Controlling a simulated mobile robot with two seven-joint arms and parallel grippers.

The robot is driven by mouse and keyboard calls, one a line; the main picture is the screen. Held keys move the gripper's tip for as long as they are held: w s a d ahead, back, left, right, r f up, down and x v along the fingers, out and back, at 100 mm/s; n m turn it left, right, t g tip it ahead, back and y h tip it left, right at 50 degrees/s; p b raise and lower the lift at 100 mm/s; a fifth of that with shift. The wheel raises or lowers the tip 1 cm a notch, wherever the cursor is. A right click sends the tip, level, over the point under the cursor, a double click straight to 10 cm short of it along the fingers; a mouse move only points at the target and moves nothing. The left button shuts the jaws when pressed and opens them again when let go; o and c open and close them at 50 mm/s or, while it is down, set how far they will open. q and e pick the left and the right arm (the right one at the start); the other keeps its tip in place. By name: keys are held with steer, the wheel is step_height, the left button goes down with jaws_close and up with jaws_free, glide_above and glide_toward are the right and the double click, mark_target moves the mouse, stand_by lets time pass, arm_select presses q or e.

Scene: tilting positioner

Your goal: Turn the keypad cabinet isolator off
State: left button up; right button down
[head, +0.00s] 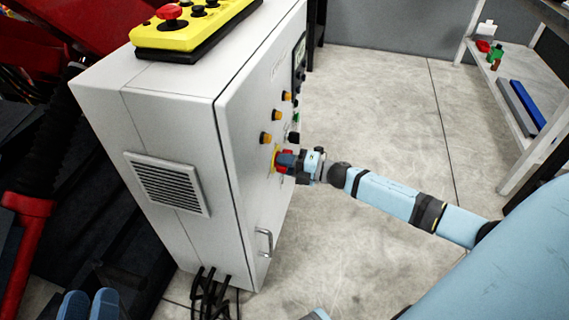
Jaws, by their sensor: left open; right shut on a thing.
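The keypad cabinet (170,100) is a light grey box with its front door facing right. Its isolator (276,156) is a red knob on a yellow plate, low among the controls on the door. My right gripper (286,161) reaches in from the right and is shut on the red knob, hiding much of it. The knob's exact angle cannot be told.
Several amber and dark buttons sit above the isolator, below a dark keypad panel (299,58). A door handle (265,242) sticks out lower down. A yellow control box (195,28) lies on top. Black cables leave the bottom. A shelf (510,100) stands at right; the floor between is clear.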

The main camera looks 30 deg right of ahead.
stand_by(0.3)
steer(key=c, duration=1)
jaws_free()
steer(key=shift+o, duration=0.2)
arm_select(q)
steer(key=a+y+p, duration=0.1)
steer(key=p, duration=0.2)
steer(key=shift+f, duration=0.15)
arm_select(e)
steer(key=v, duration=1.4)
arm_select(q)
steer(key=shift+w+r, duration=0.1)
steer(key=shift+r, duration=0.25)
